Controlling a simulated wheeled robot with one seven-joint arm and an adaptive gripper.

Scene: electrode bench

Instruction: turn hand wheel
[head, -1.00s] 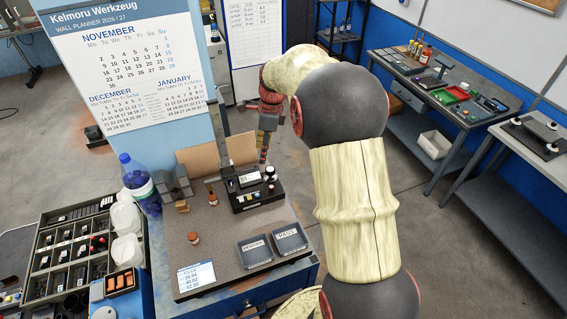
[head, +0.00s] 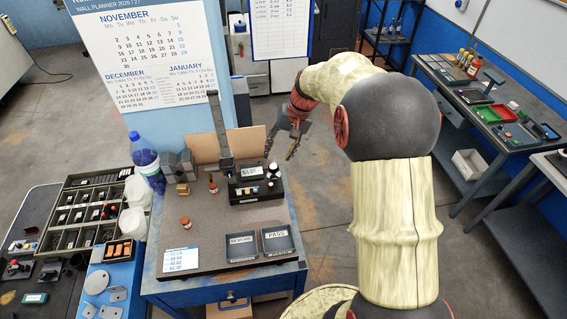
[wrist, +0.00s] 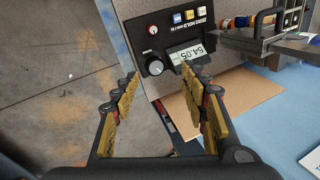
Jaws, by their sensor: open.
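My gripper (head: 280,151) is open and empty, just above and right of the black gauge box (head: 256,188) on the bench plate. In the wrist view my gripper (wrist: 157,73) has its two fingers spread at the end of the box. I cannot tell which knob is the hand wheel.
A tall column (head: 221,135) stands left of the box. REWORK (head: 241,247) and PASS (head: 278,240) trays lie in front. A blue-capped bottle (head: 147,165) stands at the left. Floor is open right of the bench.

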